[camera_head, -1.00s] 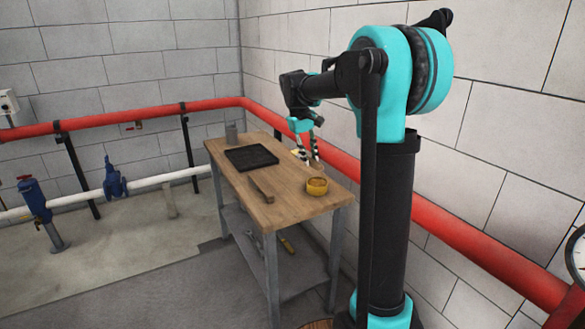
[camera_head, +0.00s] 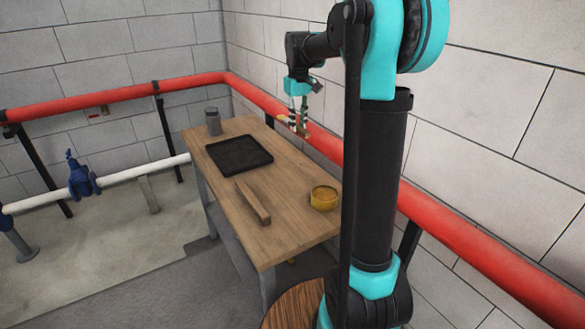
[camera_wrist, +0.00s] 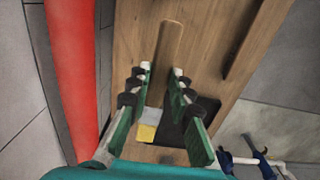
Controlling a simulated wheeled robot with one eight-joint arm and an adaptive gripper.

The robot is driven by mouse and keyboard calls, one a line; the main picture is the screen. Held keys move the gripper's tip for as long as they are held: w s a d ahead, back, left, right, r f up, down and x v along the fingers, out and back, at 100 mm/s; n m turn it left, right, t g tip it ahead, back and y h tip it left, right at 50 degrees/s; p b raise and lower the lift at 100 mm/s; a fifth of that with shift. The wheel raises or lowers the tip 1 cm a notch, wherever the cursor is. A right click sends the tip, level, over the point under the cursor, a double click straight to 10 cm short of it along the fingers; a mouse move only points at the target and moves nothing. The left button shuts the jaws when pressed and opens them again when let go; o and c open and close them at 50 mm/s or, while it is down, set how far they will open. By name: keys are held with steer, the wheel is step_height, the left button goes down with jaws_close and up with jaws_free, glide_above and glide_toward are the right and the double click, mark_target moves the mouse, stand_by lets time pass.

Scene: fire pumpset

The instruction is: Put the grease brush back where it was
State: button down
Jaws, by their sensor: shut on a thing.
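My gripper (camera_head: 296,122) is above the back right edge of the workbench (camera_head: 193,150), in front of the red pipe. In the wrist view its fingers (camera_wrist: 161,72) are closed around a plain wooden bar, which I take for the handle of the grease brush (camera_wrist: 168,42). The bar points away from me; its bristle end is not clearly visible. The yellow round tin (camera_head: 324,198) stands at the bench's near right, apart from the gripper.
A black tray (camera_head: 239,153) lies mid-bench, with a grey cylinder (camera_head: 213,121) at the far left corner. A wooden block (camera_head: 253,203) lies near the front. The red pipe (camera_head: 325,143) runs along the wall behind. The front left of the bench top is clear.

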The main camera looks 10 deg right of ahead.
mark_target(297, 178)
step_height(297, 178, down, 19)
steer(key=shift+f, duration=0.2)
stand_by(0.3)
steer(key=shift+f, duration=0.1)
steer(key=c, duration=1.4)
jaws_free()
steer(key=shift+o, duration=0.2)
step_height(297, 178, up, 12)
